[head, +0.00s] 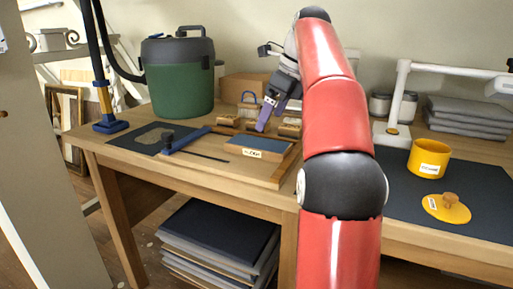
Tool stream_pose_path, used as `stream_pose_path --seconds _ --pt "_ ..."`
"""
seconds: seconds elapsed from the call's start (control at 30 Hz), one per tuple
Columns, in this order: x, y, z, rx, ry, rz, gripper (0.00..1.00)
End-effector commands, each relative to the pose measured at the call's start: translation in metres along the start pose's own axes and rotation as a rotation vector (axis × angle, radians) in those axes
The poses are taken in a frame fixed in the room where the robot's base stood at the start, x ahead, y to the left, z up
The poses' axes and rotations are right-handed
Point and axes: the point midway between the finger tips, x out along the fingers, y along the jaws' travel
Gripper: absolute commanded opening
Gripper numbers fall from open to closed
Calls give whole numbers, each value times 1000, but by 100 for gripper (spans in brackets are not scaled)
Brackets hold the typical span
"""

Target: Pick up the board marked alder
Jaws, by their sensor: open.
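A flat wooden board with a blue top (262,143) lies on a wooden tray (278,171) near the middle of the bench. A small pale label (252,153) is on its front side; its dark lettering is too small to read surely. My gripper (264,122) has purple fingers and points down above and just behind the board, apart from it. It is open with nothing seen between its fingers, and the far finger is mostly hidden.
Wooden brushes or blocks (248,110) stand close behind the board. A blue-handled tool (187,141) lies on its left, near a green canister (180,80). A labelled yellow pot (430,157) and its lid (446,208) stand on a dark mat (410,190) at right.

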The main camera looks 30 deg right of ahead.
Motion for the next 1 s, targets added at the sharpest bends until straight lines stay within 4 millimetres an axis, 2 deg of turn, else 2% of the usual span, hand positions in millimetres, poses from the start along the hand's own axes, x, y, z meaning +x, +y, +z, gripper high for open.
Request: stream_pose_path --seconds 0.33,0.6,0.93,1.0 --pt "31 1 -2 9 0 2 94" --pt "70 5 -7 7 0 2 94" --pt "76 5 -5 6 0 -1 94" --pt "76 5 -5 6 0 -1 86"
